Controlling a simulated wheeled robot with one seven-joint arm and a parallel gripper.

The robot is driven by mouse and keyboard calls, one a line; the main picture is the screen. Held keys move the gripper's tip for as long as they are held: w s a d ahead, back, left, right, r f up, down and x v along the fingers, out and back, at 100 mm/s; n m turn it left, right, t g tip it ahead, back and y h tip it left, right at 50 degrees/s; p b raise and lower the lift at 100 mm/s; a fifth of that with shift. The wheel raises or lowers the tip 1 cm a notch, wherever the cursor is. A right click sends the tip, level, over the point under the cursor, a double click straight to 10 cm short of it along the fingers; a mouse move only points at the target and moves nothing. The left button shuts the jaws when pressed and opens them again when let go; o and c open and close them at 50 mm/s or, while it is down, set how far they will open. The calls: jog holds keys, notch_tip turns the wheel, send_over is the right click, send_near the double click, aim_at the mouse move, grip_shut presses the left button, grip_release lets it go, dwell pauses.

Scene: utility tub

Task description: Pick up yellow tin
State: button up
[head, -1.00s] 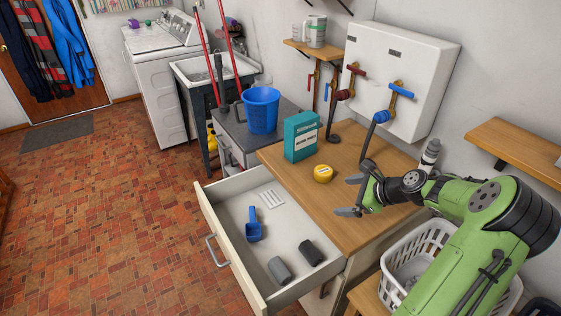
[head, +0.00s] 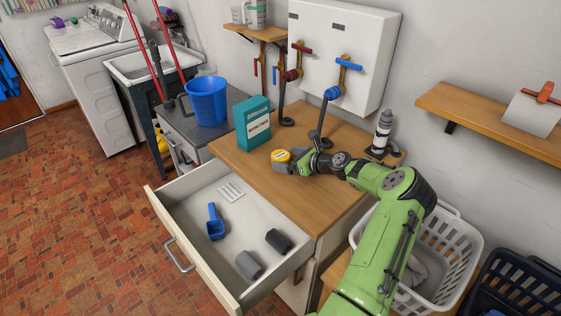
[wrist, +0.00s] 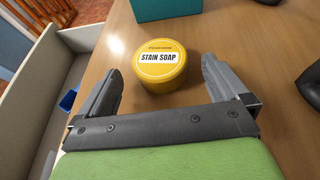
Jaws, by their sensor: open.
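The yellow tin (head: 281,156) stands upright on the wooden counter, in front of the teal box. In the wrist view the yellow tin (wrist: 160,64) shows a white "STAIN SOAP" label on its lid. My gripper (head: 287,165) is low over the counter at the tin. In the wrist view my gripper (wrist: 164,70) is open, one finger on each side of the tin.
The teal box (head: 253,124) stands just behind the tin. An open drawer (head: 193,205) at the left holds a blue scoop (head: 215,222) and dark cylinders. A blue bucket (head: 207,101) and a black-and-white bottle (head: 381,133) flank the counter (head: 260,185), whose front part is clear.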

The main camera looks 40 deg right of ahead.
jog(key=x, duration=0.2)
jog(key=shift+w+f, duration=0.2)
jog(key=shift+w, duration=0.05)
jog(key=shift+r, duration=0.1)
jog(key=c, duration=1.2)
